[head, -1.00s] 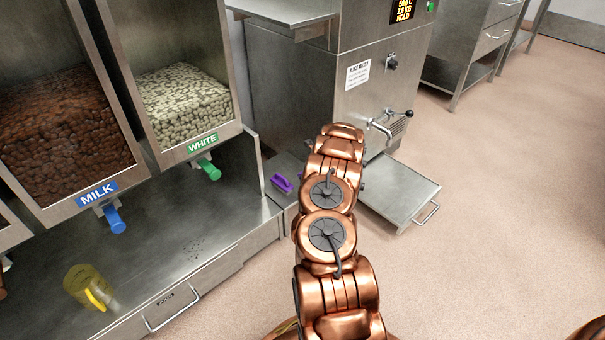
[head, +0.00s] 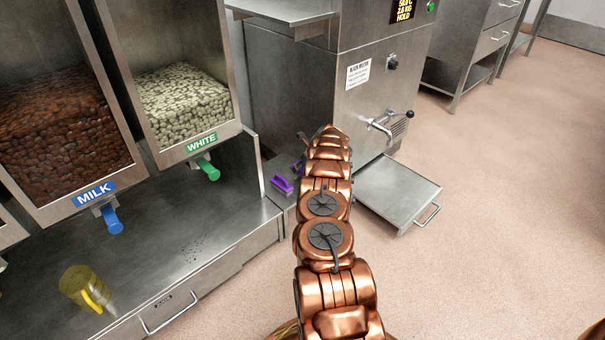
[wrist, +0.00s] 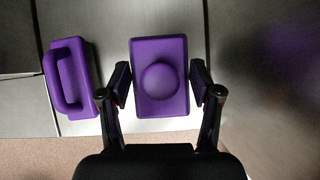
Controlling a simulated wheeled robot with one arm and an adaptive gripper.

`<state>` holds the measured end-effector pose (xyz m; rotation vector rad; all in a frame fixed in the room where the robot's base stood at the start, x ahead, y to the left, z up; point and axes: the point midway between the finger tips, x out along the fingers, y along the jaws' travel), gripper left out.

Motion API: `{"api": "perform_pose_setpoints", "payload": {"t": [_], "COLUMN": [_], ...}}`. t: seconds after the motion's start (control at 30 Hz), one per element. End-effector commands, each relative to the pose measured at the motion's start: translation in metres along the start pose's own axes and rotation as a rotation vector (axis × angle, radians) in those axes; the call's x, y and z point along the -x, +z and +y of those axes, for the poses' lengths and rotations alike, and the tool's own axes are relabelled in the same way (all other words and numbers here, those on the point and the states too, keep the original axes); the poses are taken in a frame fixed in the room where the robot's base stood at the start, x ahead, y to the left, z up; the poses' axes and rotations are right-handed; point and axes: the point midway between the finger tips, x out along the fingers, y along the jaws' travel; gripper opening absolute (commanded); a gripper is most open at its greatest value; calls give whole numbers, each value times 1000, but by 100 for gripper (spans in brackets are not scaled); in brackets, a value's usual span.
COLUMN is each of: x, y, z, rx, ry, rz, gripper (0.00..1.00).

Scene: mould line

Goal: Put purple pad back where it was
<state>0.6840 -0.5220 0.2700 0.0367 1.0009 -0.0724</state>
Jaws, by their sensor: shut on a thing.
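A flat purple pad with a round knob on top (wrist: 160,108) sits between the two black fingers of my gripper (wrist: 160,84) in the wrist view. My gripper is shut on it. The pad appears level, over or on a grey metal surface; I cannot tell whether it touches. A second purple thing with a loop handle (wrist: 69,78) lies just left of the left finger, apart from the held pad. It also shows in the head view (head: 282,184), left of my arm. My arm hides most of the gripper area in the head view.
The steel melter (head: 345,95) stands behind my arm, with a tap and a low platform (head: 400,190) to the right. Hoppers with green (head: 208,170) and blue (head: 112,219) spouts stand left. A yellow jug (head: 88,287) is on the steel counter (head: 165,262).

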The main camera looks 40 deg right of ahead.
Motion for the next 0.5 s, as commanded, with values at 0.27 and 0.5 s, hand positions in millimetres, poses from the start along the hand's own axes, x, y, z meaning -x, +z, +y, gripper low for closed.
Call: {"api": "perform_pose_setpoints", "payload": {"t": [0.27,0.5], "x": [-29,-30], "y": [-17,-17], "z": [-1,-1], "rx": [0,0], "ry": [-3,-2], "rz": [-2,-2], "gripper": [31,31]}}
